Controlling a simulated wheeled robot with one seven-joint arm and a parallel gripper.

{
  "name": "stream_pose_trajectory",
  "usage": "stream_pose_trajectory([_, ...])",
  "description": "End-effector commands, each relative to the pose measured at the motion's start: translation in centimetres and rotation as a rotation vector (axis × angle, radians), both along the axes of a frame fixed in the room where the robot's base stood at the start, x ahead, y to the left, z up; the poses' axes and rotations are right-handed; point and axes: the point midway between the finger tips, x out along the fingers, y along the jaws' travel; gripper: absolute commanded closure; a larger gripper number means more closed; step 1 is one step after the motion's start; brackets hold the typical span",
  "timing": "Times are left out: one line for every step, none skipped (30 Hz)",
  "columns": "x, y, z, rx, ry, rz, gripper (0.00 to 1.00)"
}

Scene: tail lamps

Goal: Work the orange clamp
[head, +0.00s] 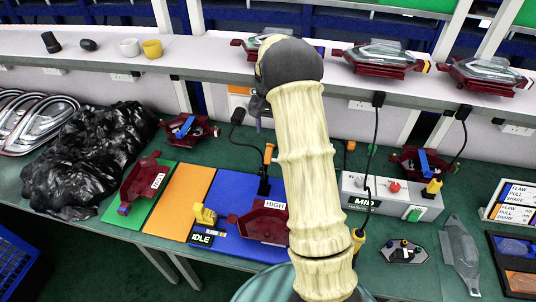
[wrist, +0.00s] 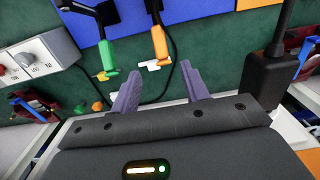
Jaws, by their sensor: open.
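The orange clamp has an upright orange handle (head: 268,153) on a black base at the back edge of the blue mat in the head view. In the wrist view its orange handle (wrist: 160,42) is above the gap between my fingers, apart from them. My gripper (wrist: 162,88) has two purple-grey fingers, spread open with nothing between them. A green-handled clamp (wrist: 107,55) stands left of the orange one in the wrist view.
A black plug block (wrist: 271,76) with a cable is right of my fingers. A grey box with knobs (head: 391,195) stands right of my arm. A dark red lamp housing (head: 262,222) lies on the blue mat (head: 225,195). Black plastic wrap (head: 85,155) lies left.

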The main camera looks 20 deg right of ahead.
Motion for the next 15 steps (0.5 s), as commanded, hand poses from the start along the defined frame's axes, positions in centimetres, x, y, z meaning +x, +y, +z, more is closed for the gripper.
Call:
stream_pose_trajectory([-0.1, 0.0, -0.9, 0.001, 0.003, 0.0, 0.55])
stream_pose_trajectory([-0.1, 0.0, -1.4, 0.001, 0.004, 0.0, 0.55])
stream_pose_trajectory([-0.1, 0.0, -2.1, 0.001, 0.004, 0.0, 0.55])
stream_pose_trajectory([-0.1, 0.0, -2.6, 0.001, 0.004, 0.0, 0.55])
stream_pose_trajectory([-0.1, 0.0, -3.2, 0.001, 0.003, 0.0, 0.55])
stream_pose_trajectory([-0.1, 0.0, -3.9, 0.001, 0.004, 0.0, 0.55])
stream_pose_trajectory([-0.1, 0.0, -4.4, 0.002, 0.002, 0.0, 0.55])
stream_pose_trajectory([-0.1, 0.1, -4.9, 0.001, 0.004, 0.0, 0.55])
stream_pose_trajectory([-0.1, 0.0, -5.6, 0.002, 0.002, 0.0, 0.55])
stream_pose_trajectory([-0.1, 0.0, -6.2, 0.001, 0.003, 0.0, 0.55])
stream_pose_trajectory([-0.1, 0.0, -6.7, 0.001, 0.003, 0.0, 0.55])
stream_pose_trajectory([-0.1, 0.1, -7.4, 0.001, 0.004, 0.0, 0.55])
stream_pose_trajectory([-0.1, 0.1, -7.9, 0.001, 0.004, 0.0, 0.55])
stream_pose_trajectory([-0.1, 0.1, -8.5, 0.001, 0.003, 0.0, 0.55])
stream_pose_trajectory([-0.1, 0.1, -9.2, 0.001, 0.004, 0.0, 0.55])
